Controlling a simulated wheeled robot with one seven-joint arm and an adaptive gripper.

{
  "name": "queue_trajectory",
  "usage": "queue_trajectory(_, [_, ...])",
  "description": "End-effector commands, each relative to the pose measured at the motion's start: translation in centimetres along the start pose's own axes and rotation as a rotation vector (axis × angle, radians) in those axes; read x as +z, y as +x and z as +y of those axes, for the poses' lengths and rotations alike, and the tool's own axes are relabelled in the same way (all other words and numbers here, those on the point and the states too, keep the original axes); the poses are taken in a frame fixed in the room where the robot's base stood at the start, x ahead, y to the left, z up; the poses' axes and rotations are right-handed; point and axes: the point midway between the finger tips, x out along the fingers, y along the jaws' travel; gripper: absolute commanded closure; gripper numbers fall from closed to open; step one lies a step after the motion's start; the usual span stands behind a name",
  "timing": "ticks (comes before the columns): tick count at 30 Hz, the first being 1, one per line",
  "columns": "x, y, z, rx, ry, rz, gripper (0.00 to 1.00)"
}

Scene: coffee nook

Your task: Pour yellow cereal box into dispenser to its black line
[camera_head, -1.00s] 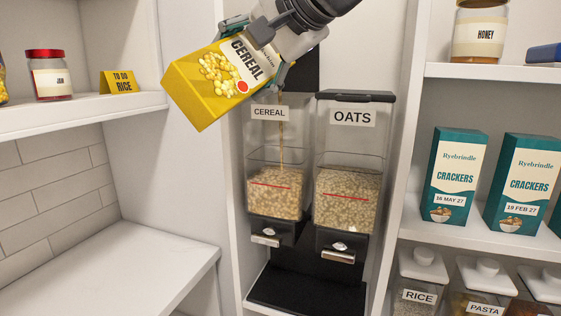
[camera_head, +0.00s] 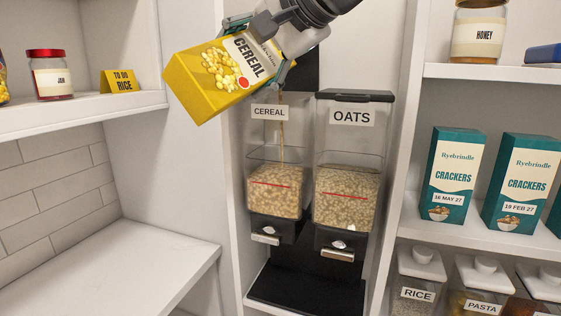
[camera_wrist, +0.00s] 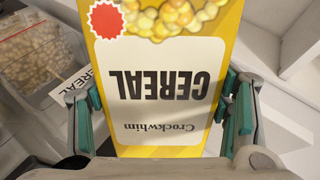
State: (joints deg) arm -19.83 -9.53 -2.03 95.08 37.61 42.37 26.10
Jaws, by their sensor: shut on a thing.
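My gripper (camera_head: 262,45) is shut on the yellow cereal box (camera_head: 205,88), with a finger on each side in the wrist view (camera_wrist: 165,112). The box is tilted above the left dispenser (camera_head: 257,135), labelled CEREAL, its mouth end at the right. A thin stream of cereal falls from the mouth into the dispenser. The tan cereal (camera_head: 275,190) inside stands above a red line. A thin dark line (camera_head: 277,151) runs around the clear wall, slightly above the cereal surface. The box's mouth is hidden behind my gripper.
The OATS dispenser (camera_head: 346,190) stands directly right, with a dark lid. Shelves at the right hold a honey jar (camera_head: 478,35), cracker boxes (camera_head: 455,178) and canisters. A jam jar (camera_head: 50,78) stands on the left shelf. The lower left counter (camera_head: 130,265) is clear.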

Motion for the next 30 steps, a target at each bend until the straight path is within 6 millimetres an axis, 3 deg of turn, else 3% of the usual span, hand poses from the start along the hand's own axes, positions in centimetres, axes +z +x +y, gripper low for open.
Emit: queue_trajectory(30, [1.3, -0.7, -0.2, -0.001, 0.015, -0.007, 0.63])
